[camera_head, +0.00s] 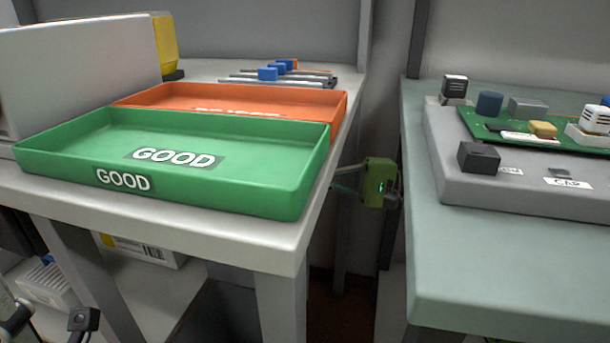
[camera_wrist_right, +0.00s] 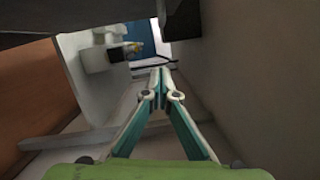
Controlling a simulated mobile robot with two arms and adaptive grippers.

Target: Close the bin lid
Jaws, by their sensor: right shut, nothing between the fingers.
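I cannot make out a bin or its lid in either view. My right gripper (camera_head: 345,180) is in the gap between the two tables, just beyond the right edge of the left one, its green body to the right and its fingers pointing left. In the right wrist view its teal fingers (camera_wrist_right: 161,90) are together at the tips with nothing between them. My left gripper's fingers do not show.
A green tray (camera_head: 240,190) marked GOOD and an orange tray (camera_head: 325,97) stand on the left table (camera_head: 275,245). The right table (camera_head: 470,265) holds a grey board (camera_head: 460,195) with parts. A white box (camera_head: 140,248) sits below the left table.

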